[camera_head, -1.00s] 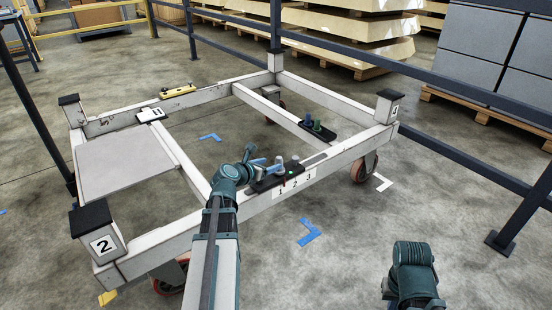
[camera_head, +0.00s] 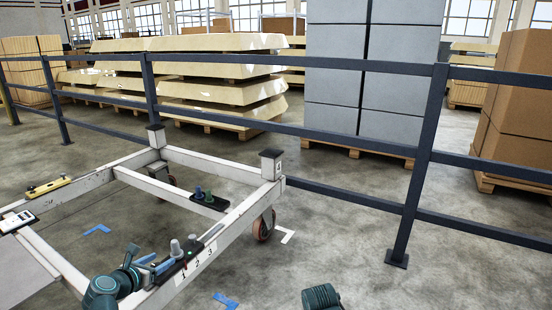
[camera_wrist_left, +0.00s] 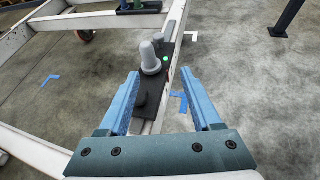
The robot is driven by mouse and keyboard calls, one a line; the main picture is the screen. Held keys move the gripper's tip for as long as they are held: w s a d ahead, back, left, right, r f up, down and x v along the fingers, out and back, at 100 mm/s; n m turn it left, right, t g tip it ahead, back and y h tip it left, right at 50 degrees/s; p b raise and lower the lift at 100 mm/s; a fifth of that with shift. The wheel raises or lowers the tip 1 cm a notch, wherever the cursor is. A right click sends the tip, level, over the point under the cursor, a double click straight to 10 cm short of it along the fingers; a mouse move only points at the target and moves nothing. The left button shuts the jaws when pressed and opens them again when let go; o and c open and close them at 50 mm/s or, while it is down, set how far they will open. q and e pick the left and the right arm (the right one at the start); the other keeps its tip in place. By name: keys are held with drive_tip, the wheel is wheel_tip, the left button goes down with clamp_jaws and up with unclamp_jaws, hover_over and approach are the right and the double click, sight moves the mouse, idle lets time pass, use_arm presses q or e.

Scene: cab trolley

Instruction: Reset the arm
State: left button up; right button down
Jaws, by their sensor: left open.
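The white trolley frame (camera_head: 220,228) stands on the floor at the left in the head view. My left gripper (camera_head: 155,264) is at its near rail, beside a black block with a grey knob (camera_head: 176,247). In the left wrist view the jaws of my left gripper (camera_wrist_left: 160,76) are apart. The grey knob (camera_wrist_left: 149,58) shows between and beyond the fingertips, with a green light on the block beside it. Nothing is held. Only a teal part of my right arm shows at the bottom edge; its gripper is out of view.
A dark railing (camera_head: 300,131) runs behind the trolley, with a post (camera_head: 415,180) at the right. Beyond it stand stacked grey blocks (camera_head: 335,50) and cardboard boxes (camera_head: 520,90) on pallets. A block with blue and green knobs (camera_head: 208,199) sits on another trolley rail. The floor at right is clear.

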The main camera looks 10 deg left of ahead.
use_arm(q)
drive_tip(key=s+d+f+m+g+h+p, duration=0.15)
drive_tip(key=d+m+g, duration=0.25)
drive_tip(key=d+m, duration=0.65)
drive_tip(key=s+d+f+m+g+h+p, duration=0.1)
drive_tip(key=d+f+m+g+h+p, duration=0.2)
drive_tip(key=d+m, duration=0.8)
drive_tip(key=s+d+r+m+g+y+p, duration=0.2)
drive_tip(key=s+d+m+g+y+p, duration=0.4)
drive_tip(key=s+d+m, duration=0.95)
wheel_tip(320, 180, up, 37)
drive_tip(key=w+a+m+p, duration=0.1)
drive_tip(key=w+p, duration=0.2)
drive_tip(key=p, duration=3.3)
drive_tip(key=shift+a+y, duration=0.2)
drive_tip(key=shift+y, duration=0.25)
